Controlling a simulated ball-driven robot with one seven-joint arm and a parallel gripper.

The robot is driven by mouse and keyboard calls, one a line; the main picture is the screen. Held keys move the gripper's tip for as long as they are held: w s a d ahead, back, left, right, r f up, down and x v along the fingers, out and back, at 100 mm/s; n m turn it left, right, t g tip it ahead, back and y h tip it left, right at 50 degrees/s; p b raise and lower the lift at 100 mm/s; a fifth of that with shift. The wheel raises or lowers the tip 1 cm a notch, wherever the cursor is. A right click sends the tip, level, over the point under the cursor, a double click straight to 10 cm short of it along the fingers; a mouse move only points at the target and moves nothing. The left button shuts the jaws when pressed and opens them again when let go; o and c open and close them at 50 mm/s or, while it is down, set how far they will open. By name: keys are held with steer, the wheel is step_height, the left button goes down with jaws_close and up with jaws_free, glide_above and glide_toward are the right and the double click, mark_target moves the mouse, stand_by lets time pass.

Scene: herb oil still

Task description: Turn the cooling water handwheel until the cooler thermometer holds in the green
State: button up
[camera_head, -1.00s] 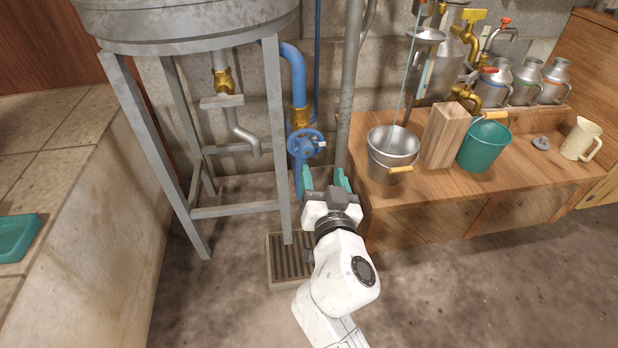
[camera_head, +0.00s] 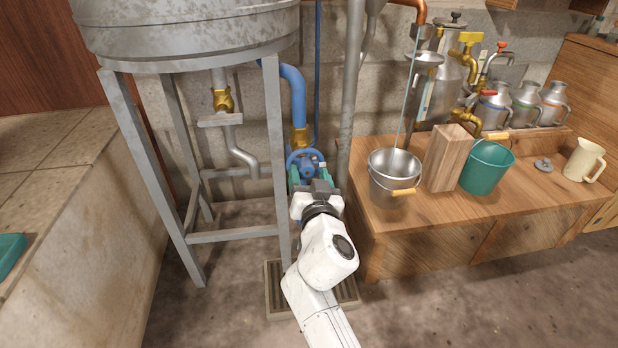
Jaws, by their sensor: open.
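The blue cooling water handwheel (camera_head: 305,158) sits on the blue pipe below a brass fitting, left of the wooden bench. My gripper (camera_head: 314,176) is open, its teal fingers spread to either side of the wheel's lower part as seen from here. The fingers and wrist hide the wheel's lower part, and I cannot tell whether they touch it. A thin gauge-like strip (camera_head: 427,98) shows on the metal vessel at the back right. It is too small to read, and I cannot tell whether it is the cooler thermometer.
A grey metal tub on legs (camera_head: 190,30) stands left of the wheel, one leg close to my arm. A grey upright pipe (camera_head: 349,100) is just right. The bench (camera_head: 430,215) holds a steel bucket (camera_head: 393,176), wooden box and green bucket (camera_head: 487,167). A floor grate (camera_head: 277,298) lies below.

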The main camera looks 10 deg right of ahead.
steer(key=shift+w, duration=0.3)
steer(key=shift+c, duration=0.4)
steer(key=c, duration=1)
steer(key=shift+o, duration=0.2)
